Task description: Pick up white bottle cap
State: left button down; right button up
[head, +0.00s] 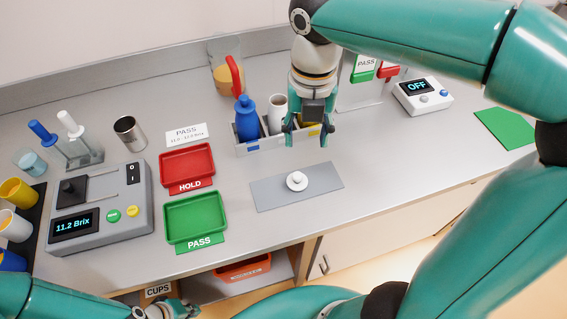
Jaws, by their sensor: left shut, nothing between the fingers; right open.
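The white bottle cap (297,182) is a small round disc with a raised middle. It lies on the grey mat (265,200) near the front of the counter. My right gripper (308,142) hangs from above with its fingers pointing down and spread apart. It is open and empty, behind the cap in the picture and apart from it, and it overlaps the view of the grey caddy (247,150). My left gripper (185,309) is low at the bottom edge, in front of the counter and far from the cap. It is shut and empty.
The caddy holds a blue bottle (246,118) and a white one (277,112). A red HOLD tray (187,146) and a green PASS tray (222,211) lie left of the mat. A Brix meter (140,185) stands further left.

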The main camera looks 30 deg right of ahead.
send_over(298, 175)
jog(key=s, duration=0.1)
jog(key=f, duration=1.1)
jog(key=shift+s+a+f, duration=0.15)
jog(key=shift+s+f, duration=0.05)
jog(key=shift+f, duration=0.05)
jog(key=f, duration=0.1)
jog(key=w+f, duration=0.1)
jog(key=f, duration=0.2)
jog(key=shift+w+f, duration=0.15)
jog(key=shift+w, duration=0.1)
jog(key=shift+f, duration=0.5)
grip_shut()
